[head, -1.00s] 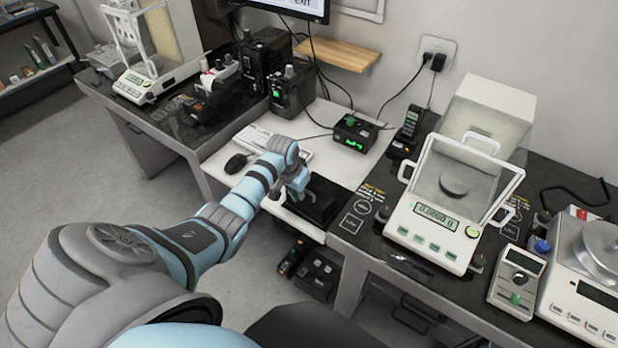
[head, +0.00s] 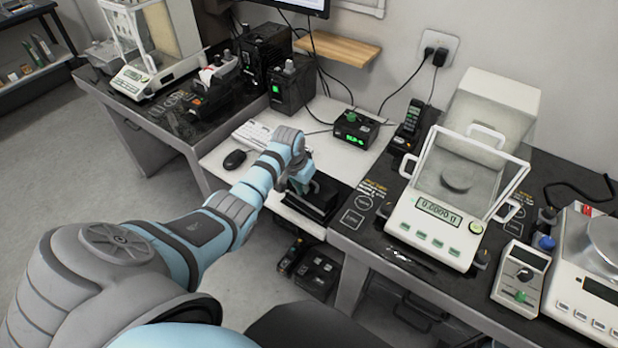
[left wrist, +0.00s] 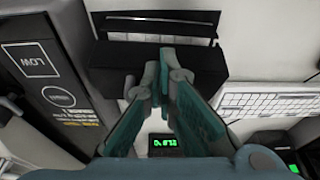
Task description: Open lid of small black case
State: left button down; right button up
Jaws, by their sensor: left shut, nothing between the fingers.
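The small black case (head: 322,198) lies near the front edge of the white middle table. My left gripper (head: 301,186) is at the case's left part in the head view and partly covers it. In the left wrist view the dark case (left wrist: 115,66) spans the top middle, with a thin dark bar and a pale gap along its far side. The teal fingers of my left gripper (left wrist: 165,56) are together over the case, with nothing between them. I cannot tell whether the fingertips touch the case, or how far its lid is raised. My right gripper is not in view.
A keyboard (head: 252,133) and a mouse (head: 234,159) lie left of the case. A small black device with a green display (head: 356,131) stands behind it. A glass-doored balance (head: 437,222) stands on the dark table to the right. Dark boxes (head: 318,272) sit below the table.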

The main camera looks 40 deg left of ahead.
pick_arm(q)
jog(key=shift+w+r, duration=0.15)
jog(key=shift+w, duration=0.3)
jog(key=shift+w+b, duration=0.1)
jog(key=shift+b, duration=0.3)
jog(key=shift+w+d+r+b, duration=0.1)
jog(key=shift+w+r+b, duration=0.2)
jog(key=shift+w+b, duration=0.35)
jog(key=shift+w+d+r+b, duration=0.1)
jog(key=shift+w+r+b, duration=0.15)
jog(key=shift+w+b, duration=0.35)
jog(key=shift+w, duration=0.1)
jog(key=shift+w+r+b, duration=0.15)
jog(key=shift+w+b, duration=1.2)
jog(key=shift+b, duration=0.45)
jog(key=shift+r, duration=0.1)
